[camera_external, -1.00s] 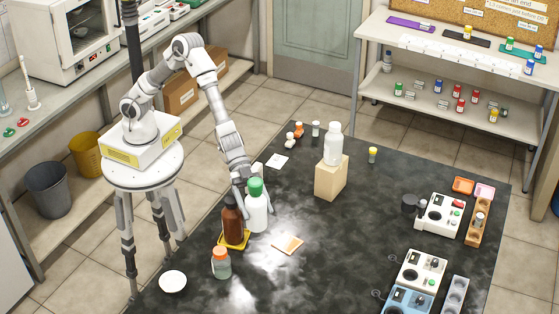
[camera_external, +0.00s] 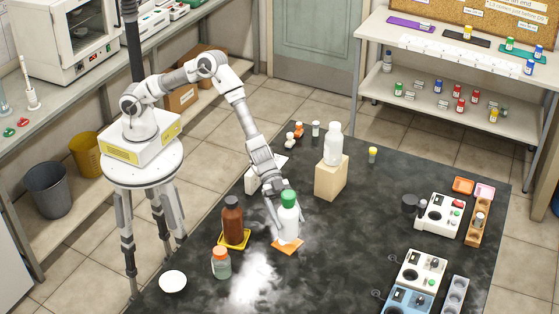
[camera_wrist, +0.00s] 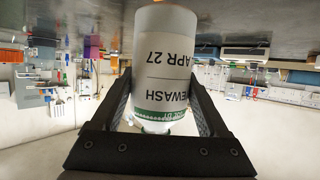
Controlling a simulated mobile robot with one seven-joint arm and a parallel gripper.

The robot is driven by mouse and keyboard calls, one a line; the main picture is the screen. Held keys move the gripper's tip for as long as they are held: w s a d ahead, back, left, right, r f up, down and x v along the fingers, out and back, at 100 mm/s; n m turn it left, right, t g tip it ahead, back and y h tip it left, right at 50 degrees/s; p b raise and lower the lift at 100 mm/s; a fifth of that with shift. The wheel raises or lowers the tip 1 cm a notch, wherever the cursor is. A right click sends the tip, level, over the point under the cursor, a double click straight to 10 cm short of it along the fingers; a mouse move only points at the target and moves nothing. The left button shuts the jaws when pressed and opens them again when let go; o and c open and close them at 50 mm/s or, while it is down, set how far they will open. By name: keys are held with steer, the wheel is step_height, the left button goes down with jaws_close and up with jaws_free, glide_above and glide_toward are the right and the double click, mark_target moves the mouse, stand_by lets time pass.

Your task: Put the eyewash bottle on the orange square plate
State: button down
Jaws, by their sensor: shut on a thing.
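The eyewash bottle (camera_external: 288,222) is white with a green cap and stands upright over the orange square plate (camera_external: 285,248). I cannot tell whether its base touches the plate. My gripper (camera_external: 279,217) is shut on the bottle from the side. In the wrist view, the bottle (camera_wrist: 165,70) sits between the two fingers of my gripper (camera_wrist: 165,108), with part of its label, "EWASH" and "APR 27", showing upside down. The bottle hides part of the plate.
A brown bottle (camera_external: 232,218) stands on a yellow tray (camera_external: 236,244) to the left. An orange-capped jar (camera_external: 221,265) and a white dish (camera_external: 173,281) are nearer the front left. The table to the right of the plate is clear.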

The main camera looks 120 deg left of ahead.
mark_target(292, 237)
steer(key=shift+f, duration=1.6)
steer(key=shift+f, duration=0.2)
jaws_free()
